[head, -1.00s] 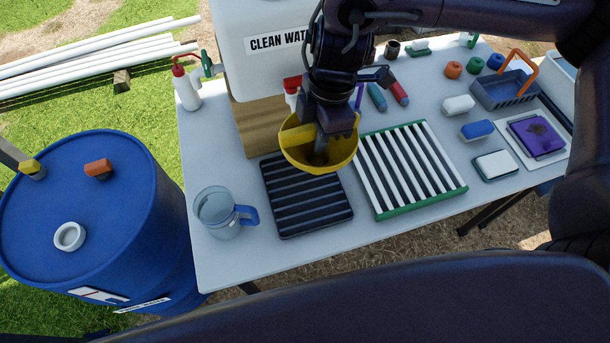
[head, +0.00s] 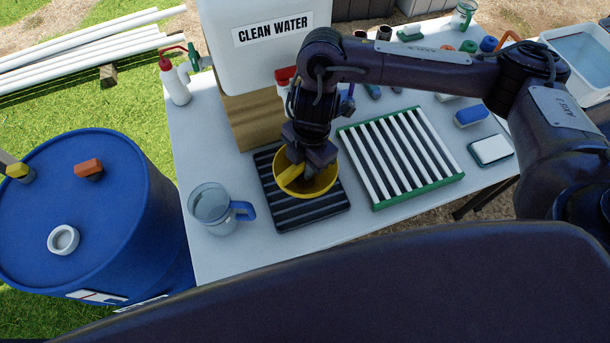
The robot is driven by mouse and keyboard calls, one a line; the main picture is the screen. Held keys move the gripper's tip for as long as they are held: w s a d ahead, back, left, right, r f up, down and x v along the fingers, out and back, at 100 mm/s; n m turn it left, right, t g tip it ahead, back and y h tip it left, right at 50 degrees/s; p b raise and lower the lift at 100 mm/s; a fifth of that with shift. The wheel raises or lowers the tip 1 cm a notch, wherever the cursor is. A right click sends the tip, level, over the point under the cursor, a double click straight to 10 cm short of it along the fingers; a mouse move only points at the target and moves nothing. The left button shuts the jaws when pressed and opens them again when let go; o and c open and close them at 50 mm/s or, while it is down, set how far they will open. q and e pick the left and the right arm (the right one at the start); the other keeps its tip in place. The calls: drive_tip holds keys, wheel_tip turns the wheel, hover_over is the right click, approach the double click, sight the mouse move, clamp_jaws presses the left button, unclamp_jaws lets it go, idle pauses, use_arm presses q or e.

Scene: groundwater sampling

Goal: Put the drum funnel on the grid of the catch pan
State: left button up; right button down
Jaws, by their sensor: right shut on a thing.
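The yellow drum funnel (head: 322,186) is over the black catch pan (head: 288,216) with its dark slatted grid. My right gripper (head: 305,172) is shut on the funnel, with its fingers inside the bowl. The funnel's underside is hidden, so I cannot tell whether it touches the grid. The funnel covers the middle and right of the pan; the front slats show below it. My left gripper is not in view.
A green-edged rack with white slats (head: 400,157) lies right of the pan. A clear jug with a blue handle (head: 212,208) stands to the left. The clean water tank (head: 255,60) on a wooden block (head: 248,122) is behind. A blue drum (head: 105,225) stands left of the table.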

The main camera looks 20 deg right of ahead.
drive_tip(key=shift+f+b, duration=0.5)
drive_tip(key=shift+f, duration=2)
drive_tip(key=shift+f, duration=0.2)
drive_tip(key=c, duration=1.4)
unclamp_jaws()
drive_tip(key=shift+r, duration=0.15)
drive_tip(key=shift+r, duration=0.25)
drive_tip(key=r, duration=0.3)
drive_tip(key=r+p, duration=0.1)
drive_tip(key=r, duration=0.3)
drive_tip(key=d+r, duration=0.1)
drive_tip(key=r, duration=0.3)
drive_tip(key=shift+w+d+r, duration=0.1)
drive_tip(key=shift+w+r, duration=0.15)
